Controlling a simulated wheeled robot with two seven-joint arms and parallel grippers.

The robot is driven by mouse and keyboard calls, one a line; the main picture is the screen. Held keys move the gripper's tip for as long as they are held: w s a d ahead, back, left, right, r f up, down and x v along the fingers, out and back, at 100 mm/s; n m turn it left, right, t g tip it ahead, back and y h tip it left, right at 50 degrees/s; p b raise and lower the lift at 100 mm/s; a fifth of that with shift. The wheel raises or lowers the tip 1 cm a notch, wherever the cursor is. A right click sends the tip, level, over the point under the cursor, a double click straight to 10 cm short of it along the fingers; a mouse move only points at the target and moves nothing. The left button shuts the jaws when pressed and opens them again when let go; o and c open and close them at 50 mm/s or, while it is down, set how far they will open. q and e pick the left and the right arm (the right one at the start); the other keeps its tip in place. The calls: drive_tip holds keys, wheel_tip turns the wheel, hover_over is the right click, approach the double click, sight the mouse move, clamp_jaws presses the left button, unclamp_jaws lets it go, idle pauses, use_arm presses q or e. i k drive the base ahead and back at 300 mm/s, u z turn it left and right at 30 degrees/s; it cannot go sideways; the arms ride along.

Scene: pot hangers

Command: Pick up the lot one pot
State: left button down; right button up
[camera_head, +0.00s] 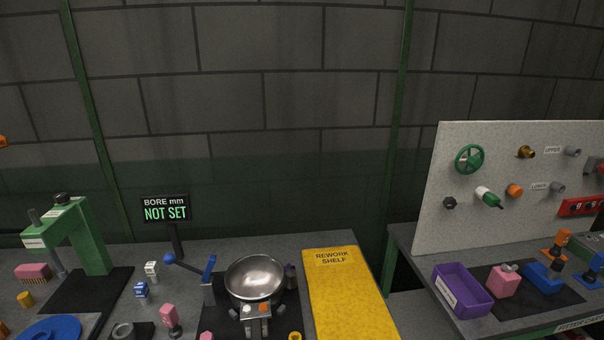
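A yellow rework shelf (350,295) lies right of the bowl. A green press (85,235) and a "NOT SET" display (165,209) stand to the left. At right, a purple bin (461,290) stands before a pegboard (520,185). A gap separates the two benches.

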sight(253, 278)
drive_tip(key=z, duration=2.6)
drive_tip(key=k, duration=0.85)
drive_tip(key=u, duration=1.85)
